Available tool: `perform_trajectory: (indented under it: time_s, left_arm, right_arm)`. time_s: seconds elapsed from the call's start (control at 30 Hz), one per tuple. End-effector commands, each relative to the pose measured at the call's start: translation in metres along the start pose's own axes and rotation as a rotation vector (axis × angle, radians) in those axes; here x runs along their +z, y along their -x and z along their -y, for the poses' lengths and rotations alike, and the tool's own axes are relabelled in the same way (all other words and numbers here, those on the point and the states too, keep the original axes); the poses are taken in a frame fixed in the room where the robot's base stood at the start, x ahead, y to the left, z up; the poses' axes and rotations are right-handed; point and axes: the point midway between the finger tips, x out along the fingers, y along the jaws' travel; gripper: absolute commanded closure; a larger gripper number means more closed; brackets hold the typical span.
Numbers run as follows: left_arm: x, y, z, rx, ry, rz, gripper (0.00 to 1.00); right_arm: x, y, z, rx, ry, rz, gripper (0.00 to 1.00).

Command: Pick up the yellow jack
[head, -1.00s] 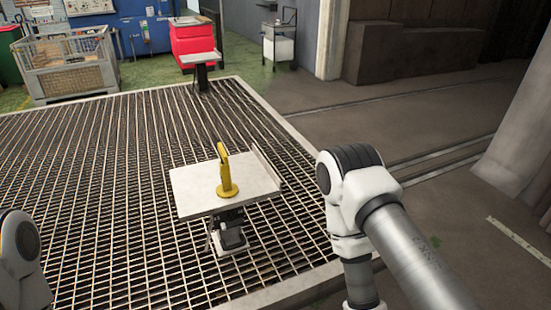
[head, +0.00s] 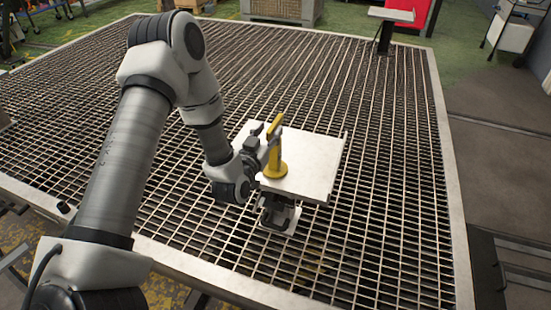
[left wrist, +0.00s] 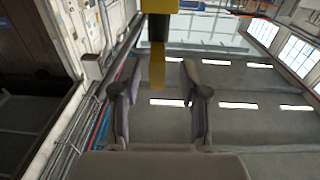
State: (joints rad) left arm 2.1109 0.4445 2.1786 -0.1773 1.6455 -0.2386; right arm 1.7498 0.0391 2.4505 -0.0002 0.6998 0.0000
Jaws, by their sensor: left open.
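The yellow jack (head: 276,169) stands upright on a white square table top (head: 318,160), with a round base and a narrow, slanted upper part. My left gripper (head: 263,150) comes in from the left over the table's left edge, right beside the jack's upright part. In the left wrist view the two fingers are spread apart, and part of the yellow jack (left wrist: 157,66) shows between and beyond their tips. I cannot tell whether a finger touches it. My right gripper is out of view.
The small table stands on a pedestal above a wide metal grating (head: 370,120) with a pale frame. A second small stand (head: 396,14) is at the back right, near a red cabinet. A wire crate (head: 282,10) is at the back. The grating around the table is clear.

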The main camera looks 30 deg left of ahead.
Motion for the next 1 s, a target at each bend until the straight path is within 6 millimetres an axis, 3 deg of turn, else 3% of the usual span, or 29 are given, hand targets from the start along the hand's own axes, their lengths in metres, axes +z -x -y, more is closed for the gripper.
perform_trajectory:
  time_s: [0.2,0.43,0.47,0.57,0.6,1.0]
  left_arm:
    - [-0.001,-0.037,-0.001,0.002,-0.003,0.000,0.56]
    - [0.001,-0.042,-0.002,0.002,0.000,0.004,0.56]
    - [0.001,-0.042,-0.002,0.002,0.000,0.004,0.60]
    - [0.001,-0.042,-0.002,0.002,0.000,0.004,0.95]
    - [0.001,-0.042,-0.002,0.002,0.000,0.004,1.00]
    - [-0.001,-0.042,-0.002,0.002,0.000,0.001,1.00]
  right_arm:
    - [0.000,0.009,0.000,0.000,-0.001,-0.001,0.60]
    - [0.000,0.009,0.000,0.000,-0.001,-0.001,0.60]
    - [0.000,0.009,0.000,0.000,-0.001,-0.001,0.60]
    - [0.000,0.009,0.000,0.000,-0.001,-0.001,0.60]
    - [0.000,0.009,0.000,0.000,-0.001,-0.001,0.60]
    - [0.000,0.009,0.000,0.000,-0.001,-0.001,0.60]
